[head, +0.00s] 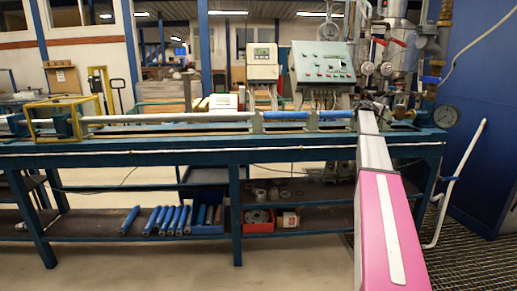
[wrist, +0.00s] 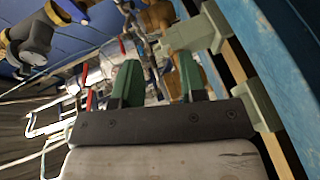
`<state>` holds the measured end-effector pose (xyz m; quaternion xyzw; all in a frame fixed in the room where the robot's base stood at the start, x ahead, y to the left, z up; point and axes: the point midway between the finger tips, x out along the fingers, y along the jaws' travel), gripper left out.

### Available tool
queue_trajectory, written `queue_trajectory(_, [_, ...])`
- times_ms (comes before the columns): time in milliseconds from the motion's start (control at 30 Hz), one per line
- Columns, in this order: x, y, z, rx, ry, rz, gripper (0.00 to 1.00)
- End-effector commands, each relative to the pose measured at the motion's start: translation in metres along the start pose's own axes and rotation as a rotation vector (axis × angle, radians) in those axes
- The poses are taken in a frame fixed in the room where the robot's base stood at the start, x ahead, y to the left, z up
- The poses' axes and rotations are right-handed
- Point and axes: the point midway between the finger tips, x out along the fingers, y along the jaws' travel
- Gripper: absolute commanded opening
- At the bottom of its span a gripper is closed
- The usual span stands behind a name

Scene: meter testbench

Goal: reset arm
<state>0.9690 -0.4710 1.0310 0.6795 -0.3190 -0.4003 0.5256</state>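My arm, pink and white, reaches from the bottom of the head view up to the right part of the test bench (head: 200,157). Its far end is at the bench top, below the pipes and valves, and the gripper itself is too small to make out there. In the wrist view my gripper (wrist: 158,82) shows two green fingers standing apart, with a clear gap. No object is visibly held between them. Metal pipework and a brass-coloured fitting (wrist: 157,18) show beyond the fingertips; I cannot tell how far away they are.
A green control panel (head: 322,65) and a white display box (head: 262,62) stand behind the bench. A round gauge (head: 445,116) and red-handled valves (head: 388,42) are near my arm's end. A white pipe (head: 462,178) rises at right. Blue cylinders (head: 170,219) lie on the lower shelf.

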Motion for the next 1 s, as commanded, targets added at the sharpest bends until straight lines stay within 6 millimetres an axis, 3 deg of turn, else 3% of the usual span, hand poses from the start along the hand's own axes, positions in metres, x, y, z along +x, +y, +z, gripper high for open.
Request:
queue_trajectory(233, [-0.020, -0.040, 0.006, 0.033, 0.000, -0.061, 0.38])
queue_trajectory(467, [-0.053, -0.100, 0.016, 0.077, -0.003, -0.157, 0.38])
queue_trajectory(667, [-0.103, -0.181, 0.035, 0.134, -0.017, -0.296, 0.38])
queue_trajectory(1000, [-0.237, -0.349, 0.093, 0.243, -0.092, -0.636, 0.38])
